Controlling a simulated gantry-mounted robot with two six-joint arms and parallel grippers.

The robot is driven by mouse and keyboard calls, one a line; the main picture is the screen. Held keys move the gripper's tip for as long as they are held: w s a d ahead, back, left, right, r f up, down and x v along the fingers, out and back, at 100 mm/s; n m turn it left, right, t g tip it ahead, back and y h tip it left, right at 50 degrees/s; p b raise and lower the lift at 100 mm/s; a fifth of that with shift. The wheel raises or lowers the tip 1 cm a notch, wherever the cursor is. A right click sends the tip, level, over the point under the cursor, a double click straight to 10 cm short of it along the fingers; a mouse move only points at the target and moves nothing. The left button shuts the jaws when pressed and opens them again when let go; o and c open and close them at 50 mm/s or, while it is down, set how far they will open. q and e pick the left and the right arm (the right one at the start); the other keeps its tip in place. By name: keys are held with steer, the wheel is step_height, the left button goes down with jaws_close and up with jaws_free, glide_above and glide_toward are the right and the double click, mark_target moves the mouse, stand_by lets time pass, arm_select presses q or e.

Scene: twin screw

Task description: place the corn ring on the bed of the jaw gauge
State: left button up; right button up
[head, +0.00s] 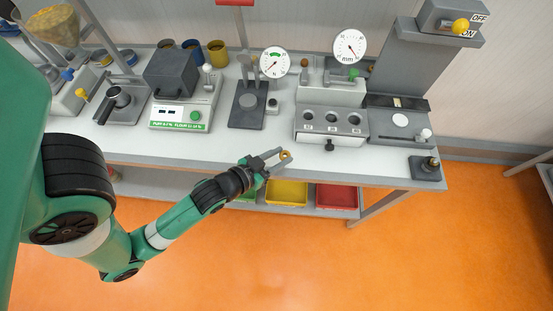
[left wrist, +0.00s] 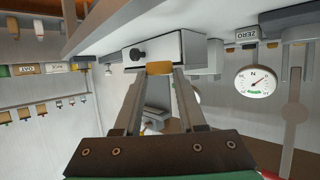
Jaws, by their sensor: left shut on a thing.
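The corn ring (head: 286,155) is a small orange-yellow ring held at the tips of my left gripper (head: 280,155). In the left wrist view the ring (left wrist: 159,68) shows edge-on between the two fingertips. The gripper is shut on it in front of the worktable's front edge, apart from the fixtures. A dial marked mm (head: 349,46) stands at the back right above a light grey fixture, which seems to be the jaw gauge. I cannot clearly make out its bed or jaws. My right gripper is not in view.
A block with three round holes (head: 331,121) stands at the table front. A dial marked N (head: 275,62) stands above a dark press plate (head: 247,104). A grey plate with a white disc (head: 400,120) is at right. Yellow (head: 287,193) and red bins (head: 337,196) sit below.

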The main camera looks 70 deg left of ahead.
mark_target(276, 160)
arm_select(q)
steer(key=a+f, duration=0.2)
steer(key=shift+a+f+b, duration=0.1)
steer(key=shift+f+b, duration=0.2)
steer(key=shift+b, duration=0.05)
steer(key=f, duration=0.2)
steer(key=f+b, duration=0.1)
steer(key=shift+a+f, duration=0.25)
steer(key=shift+a, duration=0.05)
steer(key=o, duration=0.9)
steer(key=shift+s+f+b, duration=0.1)
steer(key=shift+f+b, duration=0.2)
steer(key=shift+b, duration=0.35)
steer(key=p+v, duration=0.1)
steer(key=v, duration=0.3)
steer(key=shift+s+r, duration=0.1)
steer(key=shift+s, duration=0.05)
steer(key=v, duration=0.7)
steer(key=shift+s+d+b, duration=0.1)
steer(key=shift+s+b, duration=0.05)
steer(key=shift+b, duration=0.2)
